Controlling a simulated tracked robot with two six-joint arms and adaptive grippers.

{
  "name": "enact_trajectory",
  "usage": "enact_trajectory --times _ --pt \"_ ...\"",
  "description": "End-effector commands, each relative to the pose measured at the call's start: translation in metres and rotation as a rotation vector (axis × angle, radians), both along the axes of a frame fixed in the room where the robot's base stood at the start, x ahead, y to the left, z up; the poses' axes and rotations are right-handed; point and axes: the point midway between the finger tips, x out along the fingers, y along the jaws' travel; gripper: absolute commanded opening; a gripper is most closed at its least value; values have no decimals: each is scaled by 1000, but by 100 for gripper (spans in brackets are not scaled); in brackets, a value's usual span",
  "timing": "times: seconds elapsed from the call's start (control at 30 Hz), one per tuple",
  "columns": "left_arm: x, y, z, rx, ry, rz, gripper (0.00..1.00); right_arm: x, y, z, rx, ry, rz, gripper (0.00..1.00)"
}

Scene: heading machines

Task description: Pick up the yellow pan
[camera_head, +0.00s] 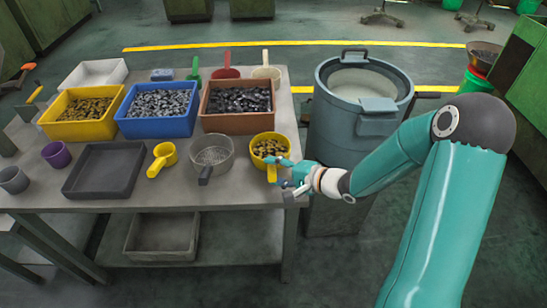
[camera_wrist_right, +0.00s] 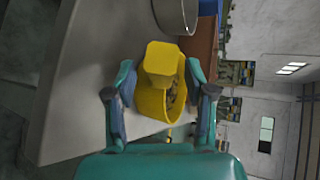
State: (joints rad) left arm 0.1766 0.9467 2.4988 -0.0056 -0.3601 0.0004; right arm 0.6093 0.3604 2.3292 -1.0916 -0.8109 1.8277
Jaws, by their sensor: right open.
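The yellow pan (camera_head: 268,141) stands at the table's front right corner with small metal pieces in it. Its short handle points to the table's front edge. My right gripper (camera_head: 281,171) is at this handle, beside the pan's front right side. In the right wrist view the open fingers (camera_wrist_right: 160,72) lie on either side of the yellow pan (camera_wrist_right: 156,101); the picture does not show clear contact. A smaller yellow scoop (camera_head: 164,154) lies further left on the table. My left gripper is not in view.
A grey sieve-like pan (camera_head: 212,158) stands left of the yellow pan. Behind are a brown bin (camera_head: 236,119), a blue bin (camera_head: 157,128) and a yellow bin (camera_head: 79,129) of parts. A large grey drum (camera_head: 343,133) stands right of the table.

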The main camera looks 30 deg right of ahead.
Motion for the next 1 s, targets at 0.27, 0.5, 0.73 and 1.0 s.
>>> enact_trajectory --times 0.27,0.5,0.73,1.0 --pt "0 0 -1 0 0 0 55 10 3 -4 -1 -1 -2 54" --pt "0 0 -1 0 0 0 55 10 3 -4 -1 -1 -2 29" --pt "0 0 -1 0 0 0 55 10 3 -4 0 0 -2 0" --pt "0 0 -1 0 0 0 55 10 3 -3 -2 -1 -3 0"
